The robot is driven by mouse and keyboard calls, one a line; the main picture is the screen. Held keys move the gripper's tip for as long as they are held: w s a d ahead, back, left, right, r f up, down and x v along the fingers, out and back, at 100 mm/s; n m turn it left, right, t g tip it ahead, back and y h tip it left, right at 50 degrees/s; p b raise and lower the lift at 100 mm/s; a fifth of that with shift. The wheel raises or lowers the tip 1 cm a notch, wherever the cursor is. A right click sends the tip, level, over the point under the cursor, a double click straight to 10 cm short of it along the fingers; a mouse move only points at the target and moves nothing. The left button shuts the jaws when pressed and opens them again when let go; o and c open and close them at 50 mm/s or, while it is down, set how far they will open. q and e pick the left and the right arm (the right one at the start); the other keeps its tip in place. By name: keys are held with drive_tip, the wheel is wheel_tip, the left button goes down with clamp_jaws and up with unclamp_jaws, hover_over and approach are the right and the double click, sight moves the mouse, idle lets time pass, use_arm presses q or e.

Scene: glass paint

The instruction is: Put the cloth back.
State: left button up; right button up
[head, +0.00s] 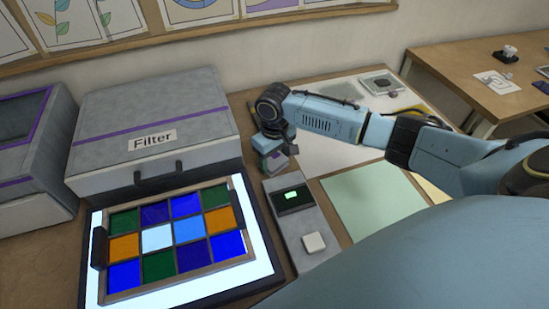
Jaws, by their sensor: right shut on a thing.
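My right gripper (278,152) reaches in from the right and points down just right of the grey Filter box. A small white square block or pad (313,242) lies on the grey device (318,260) below the gripper. No cloth shows clearly elsewhere. My left gripper is not in view.
A glass panel of coloured squares (170,238) lies on a lit panel (258,262) in front of the Filter box (150,125). A pale green sheet (372,200) lies right of the device. A side table (455,62) with small items stands at the back right.

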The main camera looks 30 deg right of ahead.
sight(274, 160)
drive_tip(key=o, duration=1)
wheel_tip(274, 160, up, 12)
drive_tip(key=shift+r+p, duration=0.1)
drive_tip(key=shift+p, duration=0.85)
